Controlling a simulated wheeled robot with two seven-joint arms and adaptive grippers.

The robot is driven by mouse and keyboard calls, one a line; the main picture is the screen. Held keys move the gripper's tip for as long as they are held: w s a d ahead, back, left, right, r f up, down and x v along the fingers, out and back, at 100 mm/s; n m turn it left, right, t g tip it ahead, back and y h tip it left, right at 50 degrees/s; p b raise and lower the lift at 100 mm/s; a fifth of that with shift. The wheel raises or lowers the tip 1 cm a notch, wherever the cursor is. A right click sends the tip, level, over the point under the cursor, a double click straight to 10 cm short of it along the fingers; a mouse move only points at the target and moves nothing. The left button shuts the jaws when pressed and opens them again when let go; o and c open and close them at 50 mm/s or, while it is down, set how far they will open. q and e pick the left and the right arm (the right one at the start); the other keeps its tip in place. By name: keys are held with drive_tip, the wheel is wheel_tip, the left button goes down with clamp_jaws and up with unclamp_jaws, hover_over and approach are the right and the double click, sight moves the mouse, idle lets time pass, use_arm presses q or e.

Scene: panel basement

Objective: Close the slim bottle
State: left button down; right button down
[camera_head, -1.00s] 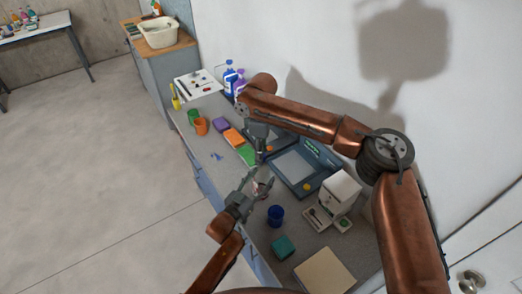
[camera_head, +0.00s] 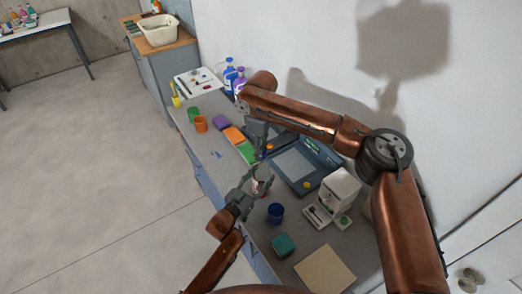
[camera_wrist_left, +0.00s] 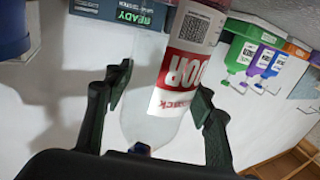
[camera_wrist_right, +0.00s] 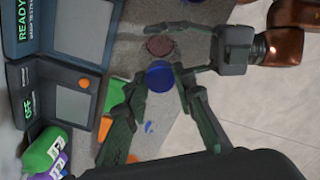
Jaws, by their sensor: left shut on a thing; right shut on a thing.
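The slim bottle (camera_wrist_left: 187,70), pale with a red and white label, is held between the fingers of my left gripper (camera_wrist_left: 158,100). In the left wrist view it is upside down in the picture, and a small blue piece (camera_wrist_left: 140,149) shows at its narrow end, partly hidden. My right gripper (camera_wrist_right: 158,80) is shut on a round blue cap (camera_wrist_right: 160,76). In the right wrist view the bottle (camera_wrist_right: 160,46) is a dark red round shape beside the cap, between the left fingers. I cannot tell whether cap and bottle touch. In the head view my right gripper (camera_head: 258,150) is just above my left (camera_head: 258,183).
A blue cup (camera_head: 276,213), a teal block (camera_head: 284,245) and a tan board (camera_head: 325,271) are on the near counter. A white machine (camera_head: 339,191) and blue-grey panels (camera_head: 294,168) stand along the wall.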

drive_tip(key=c, duration=1.5)
unclamp_jaws()
drive_tip(key=shift+c, duration=0.2)
wheel_tip(320, 180, up, 12)
use_arm(q)
drive_tip(key=c, duration=0.8)
unclamp_jaws()
drive_tip(key=v, duration=1.2)
drive_tip(key=shift+r, duration=0.1)
use_arm(e)
drive_tip(key=shift+r, duration=0.1)
